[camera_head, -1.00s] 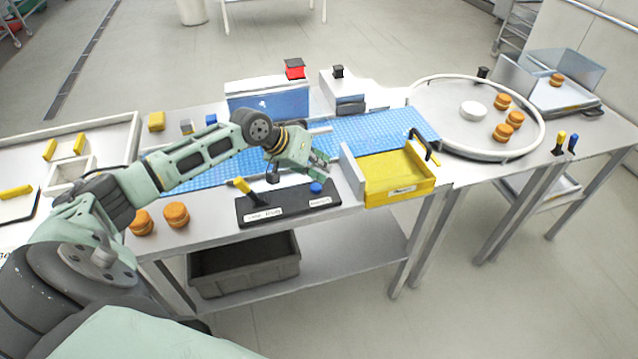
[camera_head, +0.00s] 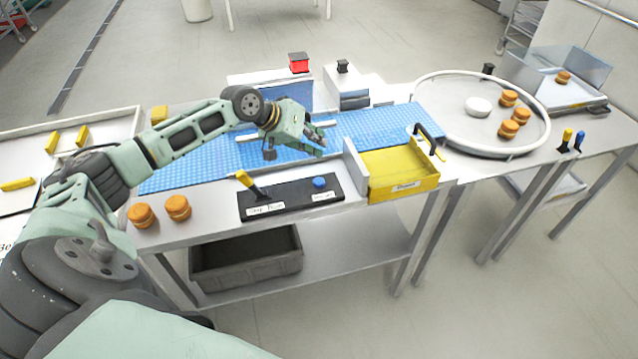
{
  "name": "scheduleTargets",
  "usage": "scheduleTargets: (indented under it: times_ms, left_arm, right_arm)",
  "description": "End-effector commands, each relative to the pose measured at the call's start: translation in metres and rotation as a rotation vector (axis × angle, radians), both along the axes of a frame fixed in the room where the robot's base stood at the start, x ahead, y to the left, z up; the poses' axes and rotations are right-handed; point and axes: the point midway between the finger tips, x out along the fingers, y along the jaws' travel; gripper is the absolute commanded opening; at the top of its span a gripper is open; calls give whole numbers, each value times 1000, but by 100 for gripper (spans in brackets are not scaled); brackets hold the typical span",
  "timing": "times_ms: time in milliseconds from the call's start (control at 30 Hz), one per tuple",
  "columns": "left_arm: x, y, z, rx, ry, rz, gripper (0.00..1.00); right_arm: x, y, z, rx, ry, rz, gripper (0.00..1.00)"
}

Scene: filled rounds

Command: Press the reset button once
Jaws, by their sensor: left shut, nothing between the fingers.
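The blue round button (camera_head: 320,183) sits on the right part of a black control panel (camera_head: 285,203) at the table's front edge. A white label lies below it, too small to read surely. A yellow-handled lever (camera_head: 247,181) stands on the panel's left part, over another label. My left gripper (camera_head: 322,143) is shut and empty. It is over the blue belt, behind and above the button, apart from it. The button is in full view. My right gripper is not in view.
A yellow tray (camera_head: 402,188) with a black handle stands right of the panel. Two orange-brown rounds (camera_head: 178,208) lie left of it. A blue conveyor belt (camera_head: 375,130) runs behind. A round turntable (camera_head: 455,141) with several rounds is at the right.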

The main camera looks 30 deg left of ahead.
Motion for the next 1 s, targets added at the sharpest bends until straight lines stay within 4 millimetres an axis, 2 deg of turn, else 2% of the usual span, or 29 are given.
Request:
scheduleTargets:
  times_ms: [33,333,600,1000]
  left_arm:
    - [0,0,-12,0,0,0,0]
    - [0,0,-55,1,-1,0,0]
    - [0,0,-73,0,0,0,0]
    - [0,0,-73,0,0,0,0]
  right_arm:
    - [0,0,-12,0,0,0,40]
    - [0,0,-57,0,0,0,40]
    - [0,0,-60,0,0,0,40]
    - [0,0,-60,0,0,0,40]
